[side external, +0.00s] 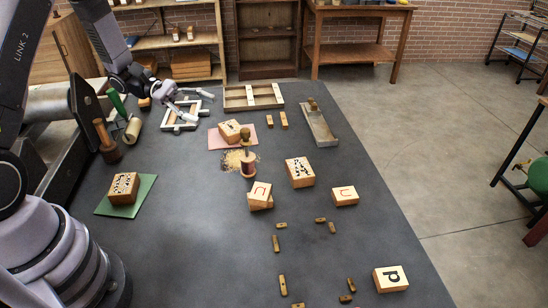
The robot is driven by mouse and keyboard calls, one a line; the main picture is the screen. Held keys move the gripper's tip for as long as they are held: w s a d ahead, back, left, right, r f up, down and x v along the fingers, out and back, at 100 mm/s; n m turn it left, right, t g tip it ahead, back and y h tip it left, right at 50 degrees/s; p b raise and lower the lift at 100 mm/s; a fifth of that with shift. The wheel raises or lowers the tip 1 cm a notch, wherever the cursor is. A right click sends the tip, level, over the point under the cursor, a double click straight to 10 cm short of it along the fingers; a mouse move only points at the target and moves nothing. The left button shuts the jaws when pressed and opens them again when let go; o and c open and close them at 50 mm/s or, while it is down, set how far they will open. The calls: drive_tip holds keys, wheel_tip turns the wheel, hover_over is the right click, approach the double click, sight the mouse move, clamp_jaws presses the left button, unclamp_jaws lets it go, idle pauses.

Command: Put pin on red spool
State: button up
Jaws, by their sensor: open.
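A reddish spool (248,168) stands upright near the middle of the table, beside a patch of scattered tan bits. A dark wooden pin-like piece with a round head (245,134) shows directly above it; I cannot tell whether it rests on the spool or stands behind it. Another small round-headed piece (312,103) is at the end of the long grey tray (322,130). My gripper (202,106) is open and appears empty, at the back left, over or near a pale square frame (168,122), well apart from the spool.
Lettered wooden blocks (300,172) stand around the spool, one on a pink mat (215,142), another on a green mat (146,190). Small brass-coloured pieces (282,284) lie at the front. A dark handled tool (106,142) and a roller (132,131) are left.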

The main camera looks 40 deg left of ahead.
drive_tip(key=s+d+r+m+g+y, duration=0.3)
drive_tip(key=s+d+r+m+g, duration=0.1)
drive_tip(key=s+r+m, duration=0.2)
drive_tip(key=s+a+r+m+t+y, duration=0.3)
drive_tip(key=s+r+m+y, duration=0.2)
drive_tip(key=s, duration=0.3)
drive_tip(key=s+a+r+m+t+y, duration=0.2)
drive_tip(key=s+a+r+m+y, duration=0.1)
drive_tip(key=s+m+y, duration=0.3)
drive_tip(key=shift+s+r+t+y, duration=0.4)
drive_tip(key=shift+s+r+y, duration=0.2)
drive_tip(key=shift+s+r, duration=0.3)
